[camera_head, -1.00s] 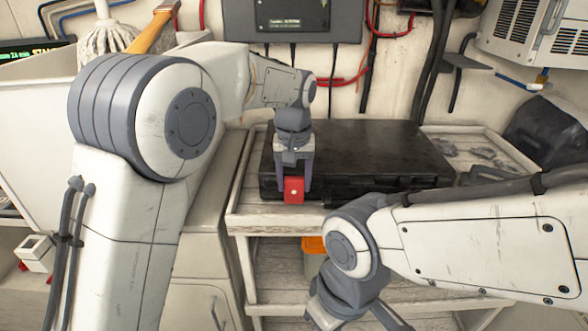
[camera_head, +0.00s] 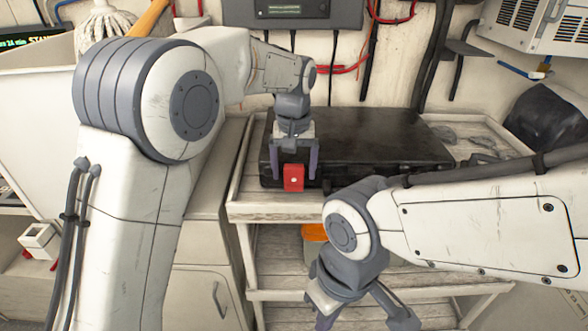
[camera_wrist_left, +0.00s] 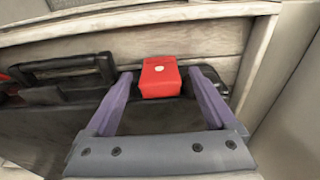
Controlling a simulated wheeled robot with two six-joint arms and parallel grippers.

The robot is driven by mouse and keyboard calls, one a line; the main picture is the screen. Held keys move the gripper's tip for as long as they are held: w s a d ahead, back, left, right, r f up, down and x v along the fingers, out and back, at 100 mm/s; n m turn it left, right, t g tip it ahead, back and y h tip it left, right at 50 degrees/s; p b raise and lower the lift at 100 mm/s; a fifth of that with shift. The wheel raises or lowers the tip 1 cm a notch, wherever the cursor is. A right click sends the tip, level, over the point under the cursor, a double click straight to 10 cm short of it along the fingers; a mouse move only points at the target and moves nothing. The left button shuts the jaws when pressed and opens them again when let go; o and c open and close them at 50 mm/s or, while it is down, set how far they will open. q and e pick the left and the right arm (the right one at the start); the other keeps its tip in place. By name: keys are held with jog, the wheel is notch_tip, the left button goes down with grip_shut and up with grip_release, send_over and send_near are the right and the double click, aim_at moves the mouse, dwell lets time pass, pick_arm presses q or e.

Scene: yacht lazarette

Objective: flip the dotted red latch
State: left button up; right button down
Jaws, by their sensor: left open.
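The red latch (camera_head: 293,178) is a small red block with a pale dot, at the front edge of the black case (camera_head: 370,150). In the left wrist view, the red latch (camera_wrist_left: 160,80) stands between the tips of my fingers. My left gripper (camera_head: 294,174) is open, with one purple finger on each side of the latch. In the left wrist view, a gap shows between each finger of the left gripper (camera_wrist_left: 161,76) and the latch. My right gripper (camera_head: 362,317) hangs low at the bottom edge, partly cut off, away from the case.
The case lies on a worn wooden shelf unit (camera_head: 265,212) with a raised rim. An orange bucket (camera_head: 315,233) stands on the lower level. A white cabinet (camera_head: 205,255) stands left.

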pick_arm(q)
notch_tip(320, 180, up, 10)
jog(key=s+p, duration=0.1)
jog(key=shift+s+r, duration=0.1)
jog(key=shift+s, duration=0.05)
dwell(0.4)
